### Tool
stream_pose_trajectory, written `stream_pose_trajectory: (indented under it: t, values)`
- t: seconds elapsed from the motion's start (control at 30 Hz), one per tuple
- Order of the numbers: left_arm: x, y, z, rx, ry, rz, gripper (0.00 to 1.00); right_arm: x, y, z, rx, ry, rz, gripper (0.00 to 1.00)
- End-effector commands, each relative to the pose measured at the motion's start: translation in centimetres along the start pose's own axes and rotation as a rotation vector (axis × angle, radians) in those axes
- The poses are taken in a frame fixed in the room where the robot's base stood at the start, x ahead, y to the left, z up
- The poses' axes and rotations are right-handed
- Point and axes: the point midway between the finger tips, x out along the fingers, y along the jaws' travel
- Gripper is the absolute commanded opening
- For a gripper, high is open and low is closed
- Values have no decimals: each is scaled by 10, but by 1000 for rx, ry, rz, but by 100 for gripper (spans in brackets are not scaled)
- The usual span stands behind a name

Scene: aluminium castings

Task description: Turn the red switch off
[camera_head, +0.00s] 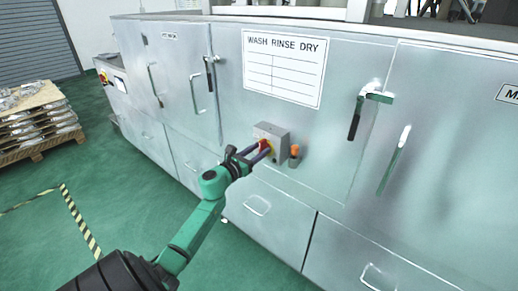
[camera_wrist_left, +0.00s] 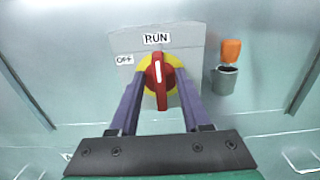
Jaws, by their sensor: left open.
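The red switch (camera_wrist_left: 158,80) is a rotary knob on a yellow disc, mounted on a grey switch box (camera_wrist_left: 180,40) with labels RUN at the top and OFF at the upper left. Its white mark points up at RUN. In the head view the red switch (camera_head: 264,145) is partly covered by my left gripper (camera_head: 257,150). My left gripper (camera_wrist_left: 160,98) is open, with one finger on each side of the knob in the wrist view. I cannot tell whether the fingers touch it. My right gripper is not in view.
An orange-topped item stands in a small grey cup (camera_wrist_left: 224,80) just right of the box. Cabinet door handles (camera_head: 395,160) stick out to the right and left. A pallet of castings (camera_head: 35,120) stands at the far left. The green floor in front is clear.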

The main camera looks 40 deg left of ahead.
Motion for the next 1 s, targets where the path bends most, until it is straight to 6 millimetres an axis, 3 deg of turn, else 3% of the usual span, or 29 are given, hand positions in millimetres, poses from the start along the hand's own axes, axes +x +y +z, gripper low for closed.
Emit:
stream_pose_trajectory:
  t: [0.2, 0.27, 0.33, 0.37, 0.77, 1.0]
  values:
    - [1, 0, -1, -1, 1, 0, 48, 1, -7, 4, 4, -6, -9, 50]
    - [1, 0, -1, -1, 1, 0, 28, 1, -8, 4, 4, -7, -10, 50]
    - [1, 0, -1, -1, 1, -1, 2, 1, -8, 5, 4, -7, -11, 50]
    - [1, 0, -1, -1, 1, 0, 0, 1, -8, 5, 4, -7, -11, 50]
    - [0, 0, -1, -35, 1, -1, 0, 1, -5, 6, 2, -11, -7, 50]
    - [0, 1, -1, -154, 1, -2, 0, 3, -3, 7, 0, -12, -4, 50]
